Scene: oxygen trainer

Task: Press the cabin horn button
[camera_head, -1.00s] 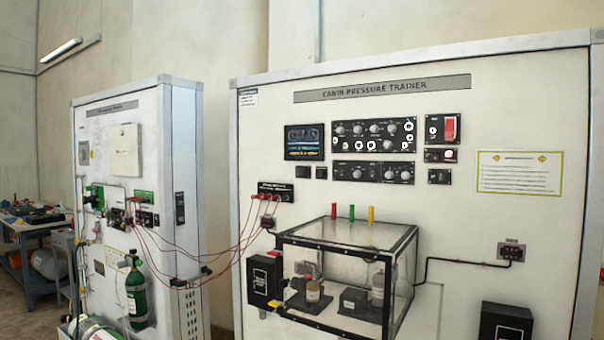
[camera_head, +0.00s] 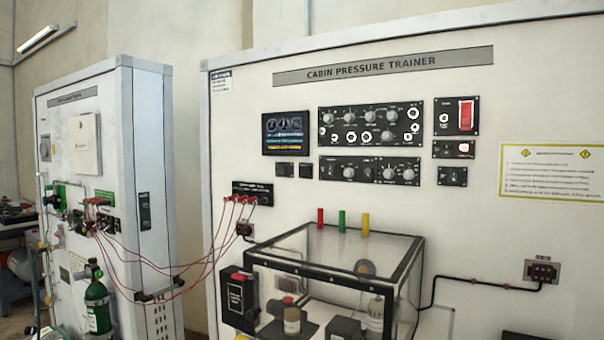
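The cabin pressure trainer panel (camera_head: 300,90) stands ahead with its controls at mid height. It carries a wide upper knob panel (camera_head: 371,126) and a lower knob panel (camera_head: 370,170). The labels are too small to read, so I cannot tell which one is the cabin horn button. Neither gripper is in view.
A clear box with a black frame (camera_head: 340,269) juts out from the panel's lower part. Red cables (camera_head: 210,262) hang between this panel and the trainer cabinet (camera_head: 145,170) at left. A yellow-edged notice (camera_head: 552,172) is at right.

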